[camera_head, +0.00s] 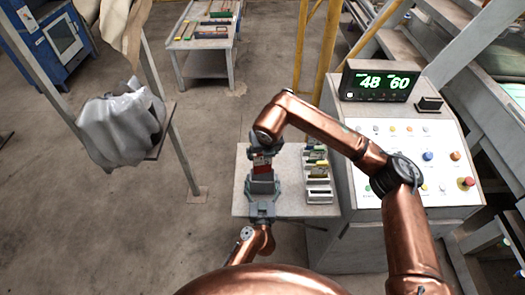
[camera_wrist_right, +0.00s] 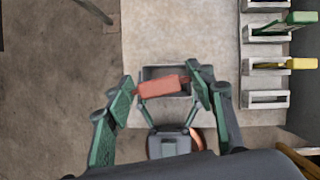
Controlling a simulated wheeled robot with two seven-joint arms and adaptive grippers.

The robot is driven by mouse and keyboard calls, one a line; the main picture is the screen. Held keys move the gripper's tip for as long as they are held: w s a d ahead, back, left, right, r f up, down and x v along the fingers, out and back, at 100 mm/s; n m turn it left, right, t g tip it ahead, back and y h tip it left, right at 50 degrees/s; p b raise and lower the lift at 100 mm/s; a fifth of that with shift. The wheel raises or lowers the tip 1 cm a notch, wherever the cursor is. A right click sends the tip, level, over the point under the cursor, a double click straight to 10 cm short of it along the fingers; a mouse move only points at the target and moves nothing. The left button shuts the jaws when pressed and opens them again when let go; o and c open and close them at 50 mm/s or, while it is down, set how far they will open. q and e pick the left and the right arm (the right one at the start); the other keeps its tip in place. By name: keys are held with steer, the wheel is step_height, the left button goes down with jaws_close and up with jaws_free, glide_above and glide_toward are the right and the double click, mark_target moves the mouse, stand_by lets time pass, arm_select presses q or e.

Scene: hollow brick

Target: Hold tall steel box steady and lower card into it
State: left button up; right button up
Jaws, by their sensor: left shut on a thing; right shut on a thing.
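The tall steel box (camera_head: 263,186) stands grey and upright near the left part of the small table. My left gripper (camera_head: 262,207) is shut on it from the near side; it also shows in the right wrist view (camera_wrist_right: 172,128). My right gripper (camera_head: 262,153) is above the box, shut on the red card (camera_head: 262,162). In the right wrist view the card (camera_wrist_right: 163,87) spans between the green fingers, over the box's dark open top (camera_wrist_right: 158,72), slightly tilted. Whether its lower edge is inside the box cannot be told.
A pale slotted rack (camera_head: 318,184) with several cards stands right of the box on the table (camera_head: 289,160). In the right wrist view a green card (camera_wrist_right: 298,18) and a yellow card (camera_wrist_right: 301,63) stick out. A control console (camera_head: 405,150) stands at the right.

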mark_target(263, 168)
steer(key=shift+f, duration=0.1)
steer(key=shift+f, duration=4.45)
steer(key=o, duration=1.2)
steer(key=shift+r, duration=6.05)
